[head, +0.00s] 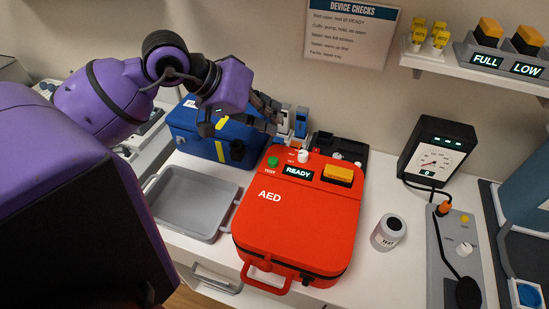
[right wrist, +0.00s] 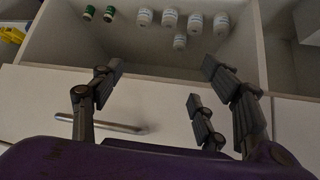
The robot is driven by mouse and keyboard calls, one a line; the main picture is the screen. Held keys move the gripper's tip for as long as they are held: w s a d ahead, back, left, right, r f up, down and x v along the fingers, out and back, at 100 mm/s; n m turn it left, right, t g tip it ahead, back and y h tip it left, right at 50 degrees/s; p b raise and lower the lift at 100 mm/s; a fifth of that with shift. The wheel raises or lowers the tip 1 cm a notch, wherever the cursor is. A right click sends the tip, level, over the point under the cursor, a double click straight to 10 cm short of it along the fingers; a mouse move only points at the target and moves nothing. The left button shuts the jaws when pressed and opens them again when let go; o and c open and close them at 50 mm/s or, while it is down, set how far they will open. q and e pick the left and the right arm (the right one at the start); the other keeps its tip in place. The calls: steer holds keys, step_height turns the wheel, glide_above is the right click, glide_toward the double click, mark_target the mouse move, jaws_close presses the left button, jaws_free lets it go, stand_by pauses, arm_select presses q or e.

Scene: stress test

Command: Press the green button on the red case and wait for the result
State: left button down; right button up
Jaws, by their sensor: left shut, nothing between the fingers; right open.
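The red AED case (head: 315,218) lies flat on the white counter in the head view. Its green button (head: 272,161) is at the upper left of its top, above a "TEST" label, and nothing covers it. Beside it a small display (head: 297,173) reads "READY". My left gripper (head: 275,118) is shut and empty, above and behind the green button and apart from it, over the blue case's right end. My right gripper (right wrist: 160,85) is open and empty in the right wrist view, with its fingers spread before a white drawer front.
A blue case (head: 205,135) stands behind left, a grey tray (head: 190,203) left of the red case. A white jar (head: 388,232) and a black gauge (head: 437,152) stand right. A shelf with several bottles (right wrist: 170,18) is above the drawer in the right wrist view.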

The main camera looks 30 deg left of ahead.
arm_select(q)
steer(key=b, duration=0.2)
glide_above(273, 162)
steer(key=w+a, duration=0.2)
step_height(273, 162, down, 6)
steer(key=shift+d+r, duration=0.1)
steer(key=shift+d, duration=0.05)
steer(key=shift+f, duration=0.35)
steer(key=shift+f+b, duration=0.1)
steer(key=shift+b, duration=0.2)
steer(key=shift+w, duration=0.1)
arm_select(e)
steer(key=shift+s+d+f, duration=0.1)
steer(key=shift+d+f, duration=0.15)
steer(key=shift+f, duration=0.3)
steer(key=shift+s+d+f, duration=0.1)
steer(key=shift+d+f, duration=0.1)
steer(key=shift+f, duration=0.35)
steer(key=shift+s+f, duration=0.1)
steer(key=shift+s, duration=0.05)
steer(key=shift+s+f, duration=0.15)
steer(key=shift+s, duration=0.05)
steer(key=shift+s+f, duration=0.1)
